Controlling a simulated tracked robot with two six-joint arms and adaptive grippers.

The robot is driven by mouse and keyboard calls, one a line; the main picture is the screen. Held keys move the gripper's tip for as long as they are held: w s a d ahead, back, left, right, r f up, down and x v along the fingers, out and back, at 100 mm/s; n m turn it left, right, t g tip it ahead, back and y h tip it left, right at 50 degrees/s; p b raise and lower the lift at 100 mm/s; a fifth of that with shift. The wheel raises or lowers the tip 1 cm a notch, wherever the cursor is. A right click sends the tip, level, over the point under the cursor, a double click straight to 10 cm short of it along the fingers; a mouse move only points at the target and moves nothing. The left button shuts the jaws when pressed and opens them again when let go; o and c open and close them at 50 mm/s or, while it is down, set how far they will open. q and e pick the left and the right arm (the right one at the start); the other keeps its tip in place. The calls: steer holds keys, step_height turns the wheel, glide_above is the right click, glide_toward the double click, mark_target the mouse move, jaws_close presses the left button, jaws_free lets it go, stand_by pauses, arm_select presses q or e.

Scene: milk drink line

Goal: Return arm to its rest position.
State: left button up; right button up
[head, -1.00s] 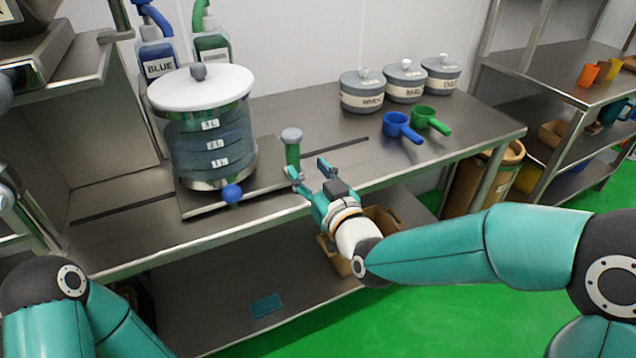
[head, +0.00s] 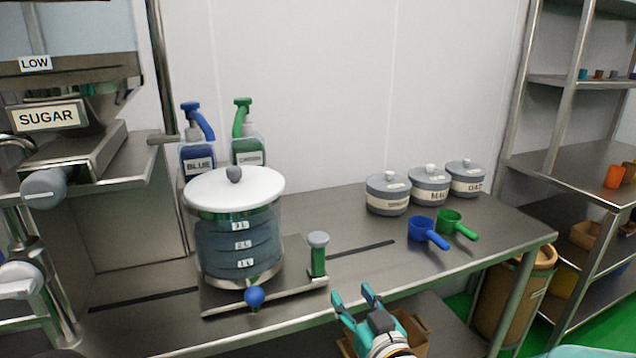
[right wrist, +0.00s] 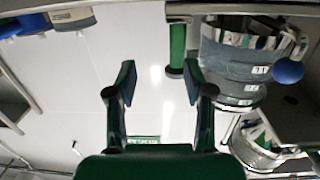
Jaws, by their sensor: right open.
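My right gripper (head: 357,302) is in front of the steel table's front edge, low in the head view. Its two fingers are apart with nothing between them. The right wrist view also shows the open fingers (right wrist: 160,88), empty, with a green post with a grey cap to their upper right. In the head view this green post (head: 318,260) stands at the right end of the drink vessel's base, to the left of and beyond the gripper. The gripper appears apart from it. My left gripper is not in view.
A lidded drink vessel (head: 238,240) with a blue knob stands on the steel table (head: 370,230). Blue (head: 428,232) and green (head: 456,224) scoops lie near several grey lidded pots. A cardboard box (head: 415,335) is below the table edge. A sugar dispenser (head: 75,120) stands left.

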steer(key=s+d+f+m+g+h, duration=0.1)
steer(key=s+d+f+g, duration=0.15)
steer(key=f, duration=0.85)
steer(key=s+d+f+m+g+h, duration=0.1)
steer(key=d+f+g+h, duration=0.2)
steer(key=f, duration=0.9)
steer(key=s+d+f+m+g+y, duration=0.15)
steer(key=s+f+g, duration=0.25)
steer(key=s+f, duration=0.4)
steer(key=s+a+f+m+g+y, duration=0.1)
steer(key=s+f+g, duration=0.25)
steer(key=s, duration=0.45)
steer(key=s+a+f+m+g, duration=0.1)
steer(key=s+f+g, duration=0.2)
steer(key=s+f, duration=0.35)
step_height(320, 180, up, 14)
steer(key=p, duration=1.2)
steer(key=shift+s+a+r+p, duration=0.15)
steer(key=shift+s+p, duration=0.15)
steer(key=shift+p, duration=0.1)
